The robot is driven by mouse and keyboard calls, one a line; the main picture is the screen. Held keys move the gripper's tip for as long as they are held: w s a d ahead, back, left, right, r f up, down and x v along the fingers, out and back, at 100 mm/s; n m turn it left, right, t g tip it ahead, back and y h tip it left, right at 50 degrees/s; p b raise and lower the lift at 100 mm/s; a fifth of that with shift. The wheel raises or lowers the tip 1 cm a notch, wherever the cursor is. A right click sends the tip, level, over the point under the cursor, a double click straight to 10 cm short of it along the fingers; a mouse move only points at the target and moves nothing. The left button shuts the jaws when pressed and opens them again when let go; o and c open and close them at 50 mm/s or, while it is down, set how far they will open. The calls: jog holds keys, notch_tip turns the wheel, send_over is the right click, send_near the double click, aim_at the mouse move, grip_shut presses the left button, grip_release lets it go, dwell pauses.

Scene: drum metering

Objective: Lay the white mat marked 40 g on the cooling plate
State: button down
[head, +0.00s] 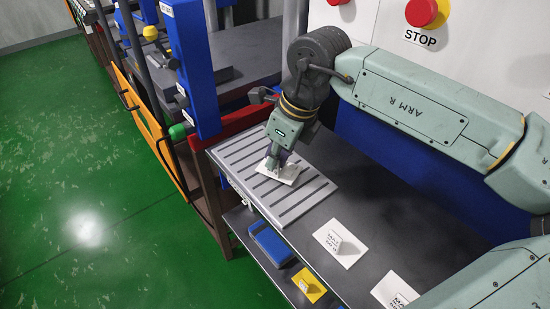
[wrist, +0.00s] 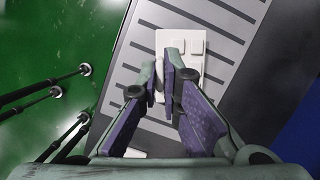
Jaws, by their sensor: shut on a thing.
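The white mat (head: 287,173) is at my gripper (head: 271,164), over the slotted grey cooling plate (head: 300,203). In the wrist view the mat (wrist: 192,41) has raised square pads, and my gripper (wrist: 168,82) is shut on its near part. The mat lies roughly flat over the dark slots of the plate (wrist: 135,70). I cannot tell whether it touches the plate or hangs just above it. The 40 g mark cannot be read; the fingers hide part of the mat.
Two white printed cards, one nearer the plate (head: 338,243) and one nearer my arm (head: 395,288), lie on the dark bench (head: 370,200). A blue tray (head: 271,245) and a yellow item (head: 309,285) sit on a lower shelf. A blue post (head: 190,70) stands beyond the plate.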

jog(key=shift+f, duration=0.85)
jog(key=c, duration=1.8)
grip_release()
jog(key=b+v, duration=0.1)
jog(key=v, duration=1.1)
jog(key=shift+r, duration=0.15)
